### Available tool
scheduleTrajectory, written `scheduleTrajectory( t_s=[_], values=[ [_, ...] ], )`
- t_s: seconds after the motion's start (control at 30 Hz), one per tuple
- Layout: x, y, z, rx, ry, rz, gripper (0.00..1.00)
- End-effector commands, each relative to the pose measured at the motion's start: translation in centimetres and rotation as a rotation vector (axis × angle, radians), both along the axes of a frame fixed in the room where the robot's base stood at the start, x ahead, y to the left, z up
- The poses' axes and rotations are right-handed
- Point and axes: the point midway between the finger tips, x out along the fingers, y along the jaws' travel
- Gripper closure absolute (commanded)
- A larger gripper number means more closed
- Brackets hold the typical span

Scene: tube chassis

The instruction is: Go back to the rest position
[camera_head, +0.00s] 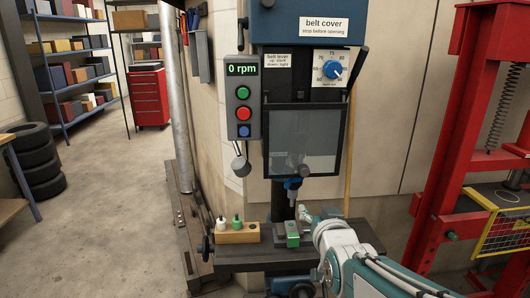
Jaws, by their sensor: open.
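My arm enters from the lower right, and its wrist is in front of the right part of the drill press table (235,262). My gripper (305,213) is at the end of the arm, small and partly hidden by the wrist. It is open, and I see nothing held in it. It appears close to the vise with a green piece (292,236) on the table; I cannot tell whether they touch. The drill press (305,80) stands behind, with its clear guard (304,135) in front of the spindle and its display reading 0 rpm.
A wooden block (238,233) with a white and a green bottle sits on the table's left. A red press frame (440,170) with a yellow mesh guard (503,232) stands at right. Shelves (75,65), a red cabinet (149,98) and stacked tires (37,160) stand at left. The left floor is mostly clear.

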Motion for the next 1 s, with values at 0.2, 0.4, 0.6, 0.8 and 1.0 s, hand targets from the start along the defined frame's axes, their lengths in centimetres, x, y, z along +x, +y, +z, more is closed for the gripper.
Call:
scheduleTrajectory(
  t_s=[0.2, 0.4, 0.6, 0.8, 1.0],
  values=[
    [-5.6, -0.1, -2.2, -0.048, 0.268, 0.017, 0.27],
    [-11.8, -0.1, -4.4, -0.088, 0.52, 0.043, 0.27],
    [-18.5, -0.2, -6.2, -0.121, 0.754, 0.076, 0.27],
    [-21.8, -0.2, -7.1, -0.134, 0.871, 0.095, 0.27],
    [-22.0, -0.2, -7.2, -0.135, 0.88, 0.096, 0.27]
  ],
)
